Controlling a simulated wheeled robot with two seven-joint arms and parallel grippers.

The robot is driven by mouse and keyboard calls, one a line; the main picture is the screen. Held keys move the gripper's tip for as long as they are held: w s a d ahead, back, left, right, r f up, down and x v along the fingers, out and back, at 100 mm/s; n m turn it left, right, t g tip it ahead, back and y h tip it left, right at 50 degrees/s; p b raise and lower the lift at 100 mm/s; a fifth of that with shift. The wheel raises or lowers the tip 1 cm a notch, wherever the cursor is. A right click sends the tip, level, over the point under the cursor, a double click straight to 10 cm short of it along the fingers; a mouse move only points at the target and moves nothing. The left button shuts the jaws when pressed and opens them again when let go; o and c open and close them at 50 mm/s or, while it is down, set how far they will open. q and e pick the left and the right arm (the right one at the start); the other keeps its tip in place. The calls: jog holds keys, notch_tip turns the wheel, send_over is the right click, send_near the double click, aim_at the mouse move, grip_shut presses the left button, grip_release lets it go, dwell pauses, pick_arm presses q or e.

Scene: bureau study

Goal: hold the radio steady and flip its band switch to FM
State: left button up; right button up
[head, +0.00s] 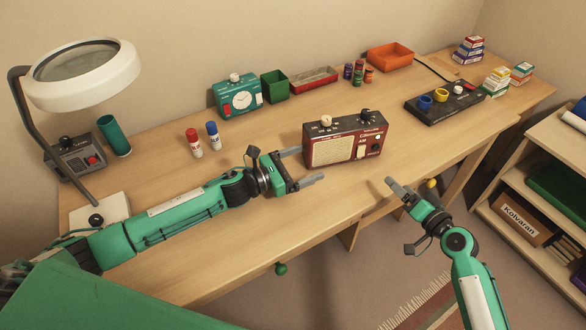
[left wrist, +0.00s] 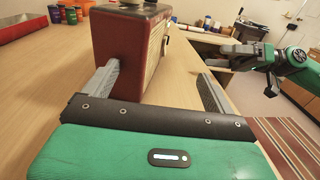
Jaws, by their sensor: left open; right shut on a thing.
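The dark red radio (head: 345,148) stands upright near the desk's front edge, with a cream grille and a dark knob on its front. The band switch is too small to tell its setting. My left gripper (head: 304,166) is open at the radio's left end. In the left wrist view the radio (left wrist: 132,60) stands just ahead, close to the left finger; I cannot tell whether they touch. My right gripper (head: 412,188) is shut by the desk's front edge, right of the radio and apart from it. A small yellow knob (head: 432,183) shows at its fingers, partly hidden.
Behind the radio stand a teal box with a dial (head: 238,96), a green bin (head: 274,86) and a red tray (head: 313,80). A black panel with coloured knobs (head: 445,102) lies to the right. Red and blue bottles (head: 194,143) stand left. Desk around the radio is clear.

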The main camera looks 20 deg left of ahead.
aim_at(344, 140)
pick_arm(q)
jog(key=x, duration=0.7)
jog(key=shift+d, duration=0.1)
jog(key=shift+c, duration=0.2)
grip_shut()
dwell(0.5)
dwell(0.5)
jog(key=c, duration=1.4)
grip_release()
